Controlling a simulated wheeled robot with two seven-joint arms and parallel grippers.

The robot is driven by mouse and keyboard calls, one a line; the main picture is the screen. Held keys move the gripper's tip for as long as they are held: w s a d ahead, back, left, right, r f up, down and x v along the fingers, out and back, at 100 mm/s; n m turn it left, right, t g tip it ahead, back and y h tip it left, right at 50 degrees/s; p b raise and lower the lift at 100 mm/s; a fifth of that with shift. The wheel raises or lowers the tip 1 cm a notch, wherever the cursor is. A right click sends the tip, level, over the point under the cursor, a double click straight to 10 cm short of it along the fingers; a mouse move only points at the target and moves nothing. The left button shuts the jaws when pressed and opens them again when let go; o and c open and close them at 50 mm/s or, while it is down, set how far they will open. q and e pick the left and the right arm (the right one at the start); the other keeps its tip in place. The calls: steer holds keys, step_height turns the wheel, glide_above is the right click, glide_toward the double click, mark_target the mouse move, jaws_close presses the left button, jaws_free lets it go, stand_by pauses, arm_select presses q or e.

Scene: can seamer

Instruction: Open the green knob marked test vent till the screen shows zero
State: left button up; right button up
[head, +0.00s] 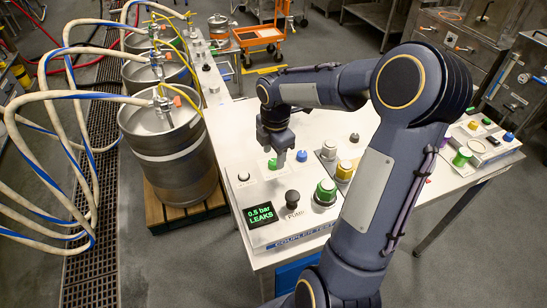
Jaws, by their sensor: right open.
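The small screen (262,213) at the front left of the white bench reads "0.5 bar LEAKS" in green. My right gripper (279,156) points down over the bench behind the screen, with its jaws open. A small green knob (272,164) shows right at its fingertips. I cannot tell whether the fingers stand around it or touch it. A larger green knob (325,192) on a dark base stands to the front right, apart from the gripper. The label "test vent" cannot be read on either knob. My left gripper is not in view.
A black knob (292,197) marked "PUMP" and a blue knob (302,156) stand close by. Another panel with a green knob (462,157) lies at the right. Steel kegs (172,155) with hoses stand left of the bench.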

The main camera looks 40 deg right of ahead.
mark_target(274, 164)
steer(key=shift+f, duration=1.2)
steer(key=c, duration=1)
